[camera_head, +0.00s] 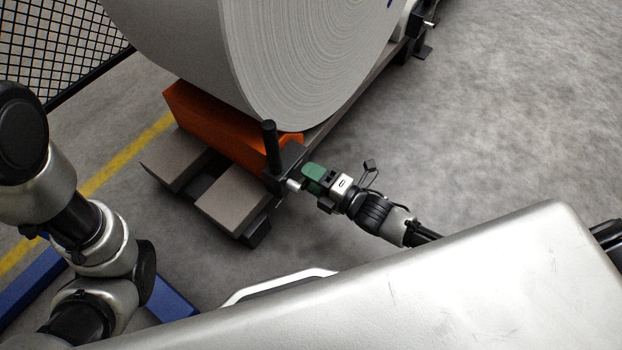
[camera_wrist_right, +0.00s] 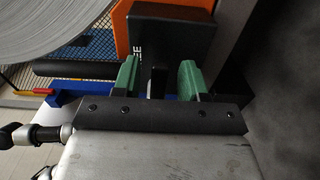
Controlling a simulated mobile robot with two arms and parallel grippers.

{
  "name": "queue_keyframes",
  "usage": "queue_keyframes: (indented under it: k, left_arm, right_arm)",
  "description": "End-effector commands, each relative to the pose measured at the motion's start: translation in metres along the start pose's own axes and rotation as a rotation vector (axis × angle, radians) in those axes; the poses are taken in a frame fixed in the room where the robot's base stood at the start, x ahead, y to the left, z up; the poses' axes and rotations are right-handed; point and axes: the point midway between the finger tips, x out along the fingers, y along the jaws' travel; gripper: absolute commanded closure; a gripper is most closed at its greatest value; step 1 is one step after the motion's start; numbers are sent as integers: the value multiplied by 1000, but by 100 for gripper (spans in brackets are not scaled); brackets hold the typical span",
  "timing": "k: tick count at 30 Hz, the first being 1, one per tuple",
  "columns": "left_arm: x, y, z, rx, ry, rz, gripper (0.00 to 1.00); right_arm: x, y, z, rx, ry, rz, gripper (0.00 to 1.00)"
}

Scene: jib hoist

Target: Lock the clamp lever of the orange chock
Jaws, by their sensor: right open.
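The orange chock (camera_head: 222,128) sits under the edge of a large grey roll; part of it shows in the right wrist view (camera_wrist_right: 198,15). Its black clamp lever (camera_head: 271,146) stands up from a dark clamp block at the chock's near right end. In the right wrist view, the lever (camera_wrist_right: 85,67) runs left from the black block (camera_wrist_right: 172,40). My right gripper (camera_head: 313,175) is open beside the block, its green fingers apart (camera_wrist_right: 160,80). A narrow dark piece shows between the fingers; I cannot tell whether they touch it. My left gripper is out of view.
The large roll (camera_head: 310,60) rests on a low frame with wooden planks (camera_head: 234,198). A mesh fence (camera_head: 55,45) stands at the back left, with a yellow floor line (camera_head: 125,163) nearby. The grey floor to the right is clear.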

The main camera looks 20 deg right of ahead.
Motion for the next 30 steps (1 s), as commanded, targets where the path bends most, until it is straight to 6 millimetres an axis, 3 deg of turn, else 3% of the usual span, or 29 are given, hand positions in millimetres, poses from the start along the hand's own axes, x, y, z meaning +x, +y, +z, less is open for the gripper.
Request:
queue_keyframes:
  k: [8, 17, 30]
  left_arm:
    - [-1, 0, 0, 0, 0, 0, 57]
    - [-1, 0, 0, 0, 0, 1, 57]
    - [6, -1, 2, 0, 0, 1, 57]
  right_arm:
    - [2, 1, 0, 0, 0, 1, 57]
    - [2, 0, 0, 0, 0, 0, 100]
    - [2, -2, 0, 78, 0, -1, 100]
